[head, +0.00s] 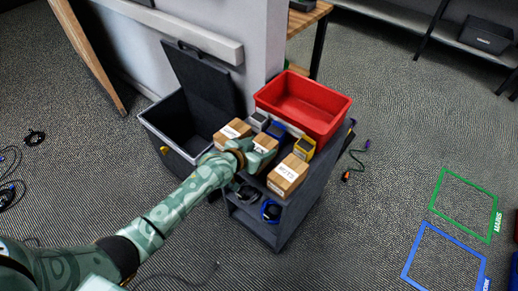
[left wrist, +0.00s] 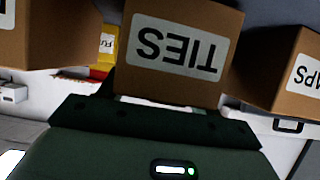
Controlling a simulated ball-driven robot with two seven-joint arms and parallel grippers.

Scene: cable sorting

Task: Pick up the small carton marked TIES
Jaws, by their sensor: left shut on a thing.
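The small carton marked TIES (left wrist: 183,50) fills the middle of the left wrist view, its white label upside down there. In the head view the carton (head: 266,142) is at the top of the dark cart, between two other cartons and partly hidden by my gripper. My left gripper (head: 250,157) is shut on it; in the left wrist view the gripper's dark green body (left wrist: 155,125) is right in front of the carton. I cannot tell whether the carton touches the cart top. My right gripper is not in view.
Behind are a red bin (head: 318,127), a yellow box (head: 305,148) and small blue and grey boxes. An open black bin (head: 160,125) stands left. Cables lie on the cart's lower shelf.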

